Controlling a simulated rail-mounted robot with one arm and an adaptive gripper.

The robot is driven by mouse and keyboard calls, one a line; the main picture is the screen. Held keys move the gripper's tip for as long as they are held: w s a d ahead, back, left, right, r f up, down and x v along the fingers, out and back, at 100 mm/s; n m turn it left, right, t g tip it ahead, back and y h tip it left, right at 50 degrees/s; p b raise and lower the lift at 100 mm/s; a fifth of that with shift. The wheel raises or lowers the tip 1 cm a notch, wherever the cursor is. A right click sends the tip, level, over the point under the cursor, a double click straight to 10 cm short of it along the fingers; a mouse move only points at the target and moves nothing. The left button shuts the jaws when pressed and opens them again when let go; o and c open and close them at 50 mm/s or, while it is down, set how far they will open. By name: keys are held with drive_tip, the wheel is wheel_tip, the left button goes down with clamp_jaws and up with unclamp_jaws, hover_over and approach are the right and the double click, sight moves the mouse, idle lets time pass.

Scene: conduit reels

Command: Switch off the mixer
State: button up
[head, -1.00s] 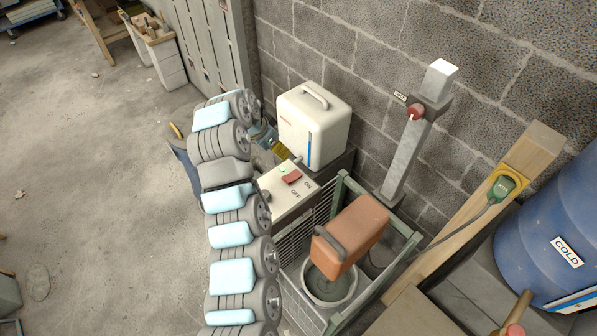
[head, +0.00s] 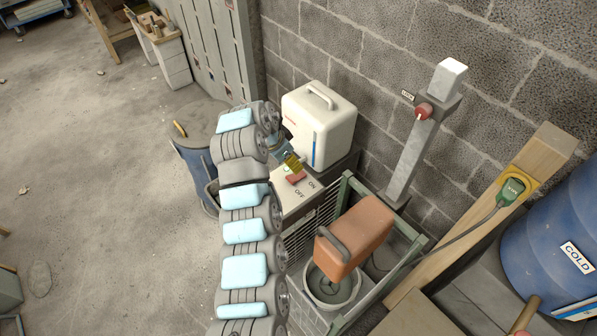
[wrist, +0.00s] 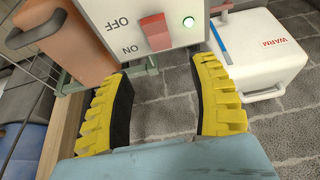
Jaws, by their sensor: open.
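The mixer has an orange-brown head (head: 362,232) over a round bucket (head: 331,290) inside a green frame. Beside it is a pale control panel (head: 287,205) with a red rocker switch (head: 296,178), marked ON and OFF. In the head view, my gripper (head: 293,164) is right by the switch.
A white WARM container (head: 318,125) stands close behind the panel, against the block wall. A post with a red LOCK knob (head: 424,110) rises behind the mixer. A blue COLD drum (head: 550,240) and a plugged green connector (head: 511,189) are at right. Open floor lies left.

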sight(300, 174)
drive_tip(key=shift+p+x, duration=0.5)
drive_tip(key=shift+x, duration=4.4)
clamp_jaws()
